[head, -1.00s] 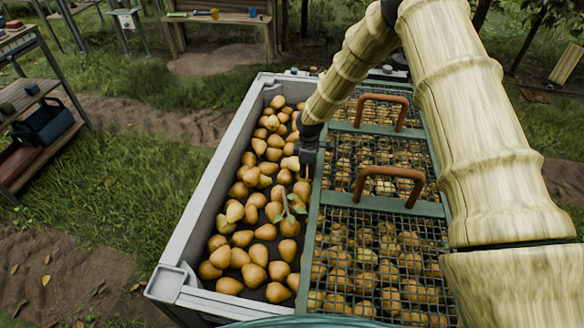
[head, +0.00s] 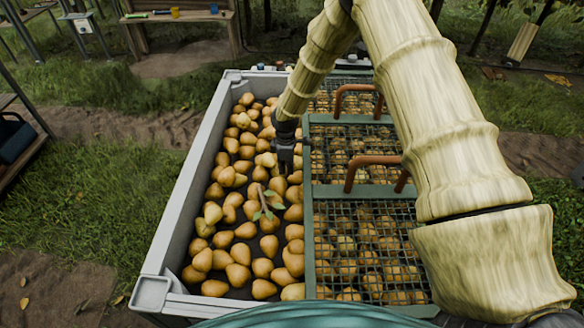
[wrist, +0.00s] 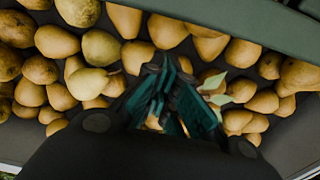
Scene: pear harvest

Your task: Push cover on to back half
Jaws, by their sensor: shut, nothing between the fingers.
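The cover is a green-framed mesh lid (head: 309,222) with two brown handles (head: 372,160). It lies over the right part of the grey crate (head: 180,190), with pears showing through the mesh. The left part is uncovered and full of pears (head: 245,230). My gripper (head: 286,170) is shut and empty, pointing down among the pears just left of the cover's left edge. I cannot tell whether it touches that edge. In the wrist view my gripper (wrist: 163,125) is over the pears, and a green frame bar (wrist: 240,30) crosses the top right.
A leafy twig (head: 268,200) lies on the pears near my gripper. A wooden bench (head: 180,20) with small items stands behind the crate. A shelf (head: 15,130) stands at the far left. Grass (head: 100,185) to the left of the crate is clear.

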